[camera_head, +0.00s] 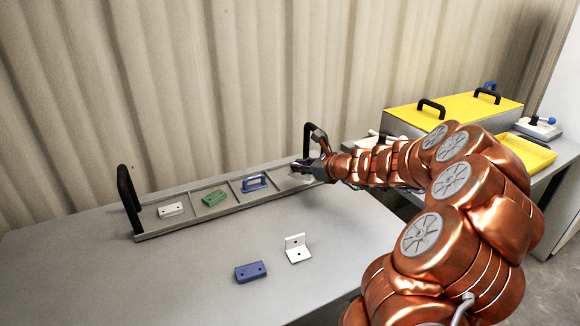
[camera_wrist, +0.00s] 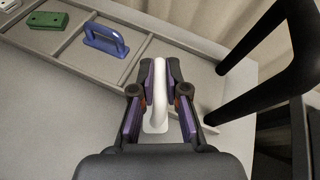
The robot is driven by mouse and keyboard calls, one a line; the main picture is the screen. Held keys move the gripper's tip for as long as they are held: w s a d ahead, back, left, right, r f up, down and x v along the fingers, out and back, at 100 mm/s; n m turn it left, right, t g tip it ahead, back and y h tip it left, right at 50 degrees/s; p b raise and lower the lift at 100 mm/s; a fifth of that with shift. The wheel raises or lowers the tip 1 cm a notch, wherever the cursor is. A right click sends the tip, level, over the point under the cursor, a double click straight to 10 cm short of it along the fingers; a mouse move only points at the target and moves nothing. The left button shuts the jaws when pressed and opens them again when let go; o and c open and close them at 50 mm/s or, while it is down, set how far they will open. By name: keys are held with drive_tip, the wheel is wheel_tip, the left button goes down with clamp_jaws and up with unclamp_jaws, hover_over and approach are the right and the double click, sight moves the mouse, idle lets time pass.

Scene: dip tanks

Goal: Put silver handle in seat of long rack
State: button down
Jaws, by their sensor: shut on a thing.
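My gripper (camera_head: 303,166) is shut on the silver handle (camera_wrist: 156,98), a pale arched pull standing between the two fingers in the wrist view. In the head view the gripper is at the right end of the long rack (camera_head: 200,219), by its last seat, and the handle cannot be made out there. In the wrist view the handle's far end overlaps the last seat (camera_wrist: 188,72), which looks empty where it shows. I cannot tell whether the handle touches the rack. The other seats hold a blue handle (camera_head: 254,182), a green block (camera_head: 213,198) and a white block (camera_head: 170,210).
Black bail handles rise at the rack's left end (camera_head: 129,200) and right end (camera_wrist: 290,60), the right one close to my gripper. A blue block (camera_head: 251,271) and a white angle bracket (camera_head: 297,249) lie on the grey table. Yellow-topped tanks (camera_head: 455,108) stand at the right.

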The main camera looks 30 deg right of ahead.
drive_tip(key=w, duration=0.4)
drive_tip(key=w+d, duration=0.1)
drive_tip(key=w, duration=0.2)
drive_tip(key=shift+f, duration=0.3)
drive_tip(key=shift+w+f, duration=0.1)
drive_tip(key=shift+f, duration=1.65)
drive_tip(key=shift+f, duration=0.1)
drive_tip(key=c, duration=1.2)
unclamp_jaws()
drive_tip(key=v, duration=1.2)
